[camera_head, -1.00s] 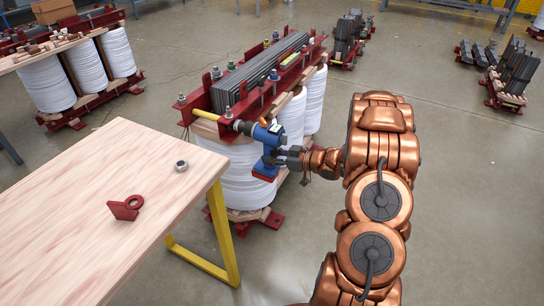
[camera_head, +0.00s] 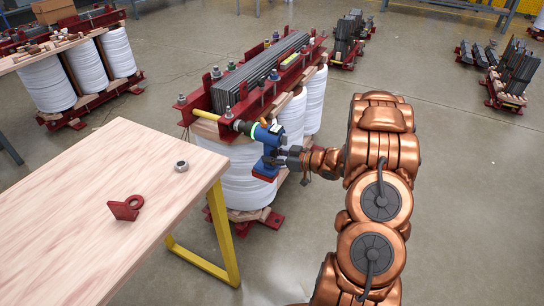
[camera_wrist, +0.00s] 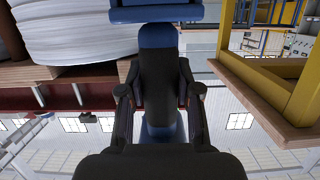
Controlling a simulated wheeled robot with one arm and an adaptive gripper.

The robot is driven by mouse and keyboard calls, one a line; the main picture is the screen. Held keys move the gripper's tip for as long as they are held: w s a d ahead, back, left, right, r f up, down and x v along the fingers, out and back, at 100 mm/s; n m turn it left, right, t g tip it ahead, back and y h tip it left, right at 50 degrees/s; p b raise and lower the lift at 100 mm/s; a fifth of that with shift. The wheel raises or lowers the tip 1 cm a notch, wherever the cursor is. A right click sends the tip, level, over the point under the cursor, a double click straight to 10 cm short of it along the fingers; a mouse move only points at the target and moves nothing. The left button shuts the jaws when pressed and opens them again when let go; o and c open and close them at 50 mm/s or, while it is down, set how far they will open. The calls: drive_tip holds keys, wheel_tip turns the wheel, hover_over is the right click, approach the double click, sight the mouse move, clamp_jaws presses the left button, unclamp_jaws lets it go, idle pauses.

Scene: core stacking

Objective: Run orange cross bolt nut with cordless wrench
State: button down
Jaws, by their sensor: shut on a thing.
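The orange cross bolt nut is not clearly visible. In the wrist view the gripper fingers (camera_wrist: 158,100) close around the wrench's dark grip, with its blue body (camera_wrist: 158,12) above.
A wooden table (camera_head: 100,215) on yellow legs stands at the left, holding a loose nut (camera_head: 181,166) and a red bracket (camera_head: 127,207). White coils (camera_head: 240,175) stand below the frame.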

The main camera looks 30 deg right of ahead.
drive_tip(key=shift+d+r, duration=0.1)
drive_tip(key=shift+s+d+p, duration=0.2)
drive_tip(key=shift+s+d, duration=0.3)
drive_tip(key=shift+s, duration=0.35)
drive_tip(key=shift+s+d+p, duration=0.25)
drive_tip(key=shift+s+d, duration=0.2)
drive_tip(key=shift+s, duration=0.4)
drive_tip(key=shift+s+d+p, duration=0.2)
drive_tip(key=shift+s+d, duration=0.3)
drive_tip(key=shift+s, duration=0.35)
drive_tip(key=shift+s+d+p, duration=0.2)
drive_tip(key=shift+s+d, duration=0.25)
drive_tip(key=shift+s, duration=0.25)
drive_tip(key=shift+s+d+p, duration=0.25)
drive_tip(key=shift+s+d, duration=0.15)
drive_tip(key=shift+s, duration=0.3)
drive_tip(key=shift+s+d+p, duration=0.2)
drive_tip(key=shift+s+d, duration=0.25)
drive_tip(key=shift+s, duration=0.25)
